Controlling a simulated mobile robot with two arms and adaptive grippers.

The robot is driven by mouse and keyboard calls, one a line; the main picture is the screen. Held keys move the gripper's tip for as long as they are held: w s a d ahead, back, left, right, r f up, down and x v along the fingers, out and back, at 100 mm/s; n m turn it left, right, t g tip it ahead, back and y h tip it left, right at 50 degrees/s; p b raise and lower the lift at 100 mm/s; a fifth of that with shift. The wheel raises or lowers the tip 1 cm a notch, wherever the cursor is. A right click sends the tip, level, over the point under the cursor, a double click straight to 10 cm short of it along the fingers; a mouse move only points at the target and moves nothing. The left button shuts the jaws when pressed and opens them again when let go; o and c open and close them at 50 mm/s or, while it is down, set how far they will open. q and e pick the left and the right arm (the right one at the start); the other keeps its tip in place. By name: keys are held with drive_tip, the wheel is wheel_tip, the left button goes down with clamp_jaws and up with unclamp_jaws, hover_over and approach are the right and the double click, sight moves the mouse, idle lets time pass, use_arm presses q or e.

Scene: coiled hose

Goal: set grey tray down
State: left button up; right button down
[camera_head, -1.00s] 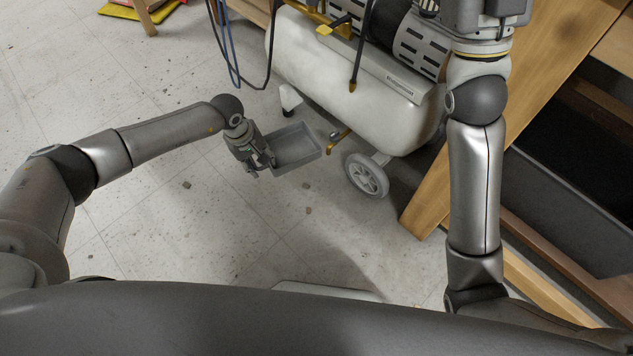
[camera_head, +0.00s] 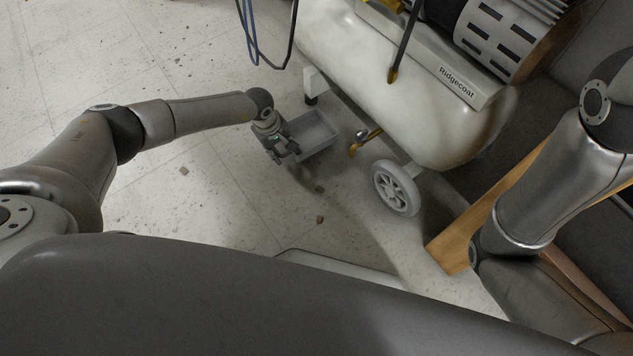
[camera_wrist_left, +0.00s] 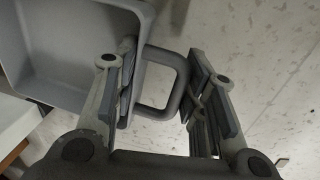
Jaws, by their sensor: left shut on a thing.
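The grey tray (camera_head: 318,140) is a shallow open box, seen from above beside the compressor in the head view. Its inside looks empty. My left gripper (camera_head: 286,152) is at the tray's near left side. In the left wrist view, the tray (camera_wrist_left: 75,45) fills the upper left, and its loop handle (camera_wrist_left: 168,110) lies between the fingers of my left gripper (camera_wrist_left: 160,85), which is shut on it. I cannot tell whether the tray touches the floor. My right gripper is outside the view; only my right arm shows.
A white compressor tank (camera_head: 420,105) stands just right of the tray, with a wheel (camera_head: 395,188) and a brass drain fitting (camera_head: 365,141) close by. Blue and black hoses (camera_head: 250,35) hang at the top. Wooden beams (camera_head: 455,250) are at right. The floor (camera_head: 215,195) left and front is mostly clear.

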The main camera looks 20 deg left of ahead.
use_arm(q)
drive_tip(key=b, duration=0.3)
hover_over(312, 194)
drive_tip(key=shift+s+a+f, duration=0.1)
drive_tip(key=shift+a, duration=0.15)
drive_tip(key=shift+s+d+f+b, duration=0.2)
drive_tip(key=shift+b, duration=0.15)
wheel_tip(312, 194, down, 3)
drive_tip(key=b, duration=0.3)
drive_tip(key=shift+f, duration=0.1)
drive_tip(key=shift+a, duration=0.1)
drive_tip(key=o, duration=1.2)
